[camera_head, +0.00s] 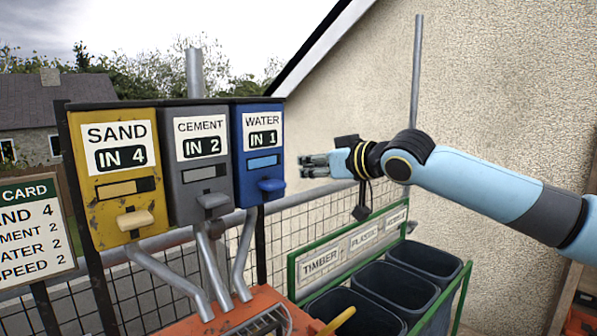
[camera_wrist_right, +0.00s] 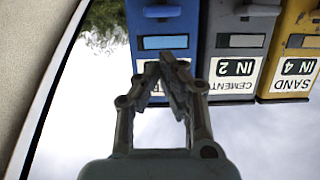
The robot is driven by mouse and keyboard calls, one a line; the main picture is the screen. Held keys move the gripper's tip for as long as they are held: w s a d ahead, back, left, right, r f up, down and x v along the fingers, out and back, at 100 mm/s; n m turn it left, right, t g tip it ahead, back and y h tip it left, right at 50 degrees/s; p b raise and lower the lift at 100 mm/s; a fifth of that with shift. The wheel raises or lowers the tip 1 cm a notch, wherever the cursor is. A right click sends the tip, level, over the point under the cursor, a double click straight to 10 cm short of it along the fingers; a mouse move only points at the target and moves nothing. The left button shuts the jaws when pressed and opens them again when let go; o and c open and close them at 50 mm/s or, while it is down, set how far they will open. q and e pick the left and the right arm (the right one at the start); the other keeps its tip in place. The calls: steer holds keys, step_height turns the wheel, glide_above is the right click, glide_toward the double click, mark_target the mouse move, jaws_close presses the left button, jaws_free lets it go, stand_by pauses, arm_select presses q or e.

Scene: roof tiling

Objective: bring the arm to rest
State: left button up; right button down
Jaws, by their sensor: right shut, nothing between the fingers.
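My right arm (camera_head: 480,187) comes in from the right in the head view, held up in the air and stretched to the left. Its gripper (camera_head: 306,166) is shut and empty, a little to the right of the blue water box (camera_head: 262,150) and apart from it as far as I can tell. In the right wrist view the gripper (camera_wrist_right: 172,68) has its fingertips together, with the boxes behind them upside down. My left gripper is not in view.
A yellow sand box (camera_head: 118,180) and a grey cement box (camera_head: 202,165) stand left of the water box, with pipes into an orange machine (camera_head: 245,315). Below my arm are dark bins (camera_head: 365,312) in a green frame. A card board (camera_head: 35,228) stands at left; a wall (camera_head: 500,80) is behind.

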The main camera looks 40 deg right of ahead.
stand_by(0.3)
steer(key=s+a+f+g, duration=0.3)
steer(key=s+a+f, duration=0.25)
steer(key=f, duration=0.25)
steer(key=s+a+f+g, duration=0.2)
steer(key=s+a+f, duration=0.2)
steer(key=s+f, duration=0.35)
steer(key=s+a+f+g+h, duration=0.1)
steer(key=s+a+f+g, duration=0.25)
steer(key=s, duration=0.65)
steer(key=s+a+f+g+h, duration=0.1)
steer(key=s+a+f+g, duration=0.2)
steer(key=s, duration=0.8)
steer(key=s+d+f+g+b, duration=0.2)
steer(key=f+b, duration=0.8)
steer(key=f, duration=2.7)
steer(key=s+d+f+b, duration=0.1)
steer(key=s+f+b, duration=0.3)
steer(key=s+f, duration=0.5)
steer(key=s+d+f+b, duration=0.1)
steer(key=s+f+b, duration=0.3)
steer(key=s+f, duration=0.5)
step_height(320, 180, down, 6)
steer(key=shift+d+r+g, duration=0.1)
steer(key=shift+d+g, duration=0.1)
steer(key=shift+g, duration=0.15)
